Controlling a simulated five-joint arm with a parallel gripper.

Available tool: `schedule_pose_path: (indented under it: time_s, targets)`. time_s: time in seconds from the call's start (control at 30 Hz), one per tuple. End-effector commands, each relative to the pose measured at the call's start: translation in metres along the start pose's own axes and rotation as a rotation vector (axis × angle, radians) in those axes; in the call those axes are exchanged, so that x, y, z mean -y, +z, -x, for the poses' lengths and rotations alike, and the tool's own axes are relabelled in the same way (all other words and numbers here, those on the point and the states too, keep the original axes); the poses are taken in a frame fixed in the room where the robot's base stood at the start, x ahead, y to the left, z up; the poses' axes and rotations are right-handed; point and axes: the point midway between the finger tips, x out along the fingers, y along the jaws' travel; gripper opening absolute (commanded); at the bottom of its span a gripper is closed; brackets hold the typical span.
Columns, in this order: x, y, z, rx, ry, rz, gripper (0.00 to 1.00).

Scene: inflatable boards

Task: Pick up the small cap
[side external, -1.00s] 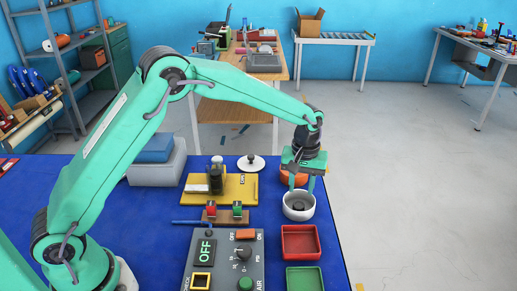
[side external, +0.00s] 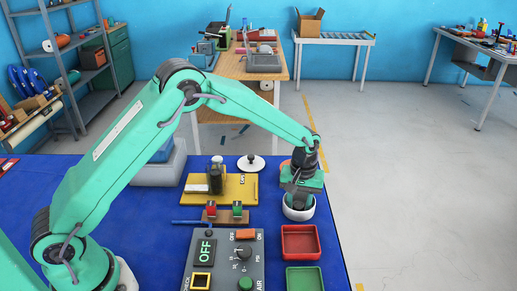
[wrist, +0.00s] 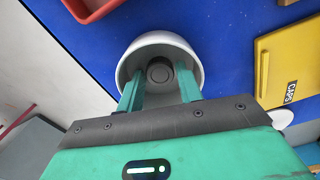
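A small dark round cap (wrist: 159,71) lies inside a white bowl (wrist: 185,46). The bowl stands on the blue table and also shows in the side view (side external: 298,214), where its inside is mostly hidden by my gripper. My gripper (wrist: 158,80) reaches down into the bowl with its fingers apart. In the wrist view the cap shows between and slightly beyond the two fingers, with gaps on both sides. It is open and holds nothing.
A red tray (side external: 282,242) and a green tray (side external: 290,278) stand in front of the bowl. A yellow case (side external: 247,188) marked CAPS and a white lid with a dark knob (side external: 250,163) are to its left. A control panel (side external: 222,275) lies at front left.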

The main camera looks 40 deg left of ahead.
Motion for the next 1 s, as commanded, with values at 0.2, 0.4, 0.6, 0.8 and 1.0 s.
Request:
schedule_pose_path:
  time_s: [0.2,0.4,0.6,0.8,1.0]
  targets:
    - [0.0001,0.0000,0.0001,0.000,0.000,0.000,0.36]
    - [0.0001,0.0000,0.0002,0.000,0.000,0.000,0.36]
    - [0.0001,0.0000,0.0003,0.000,0.000,0.000,0.08]
    - [0.0001,-0.0001,0.0003,0.000,0.000,0.000,0.08]
    - [-0.0001,-0.0002,0.0026,0.000,0.000,0.000,0.08]
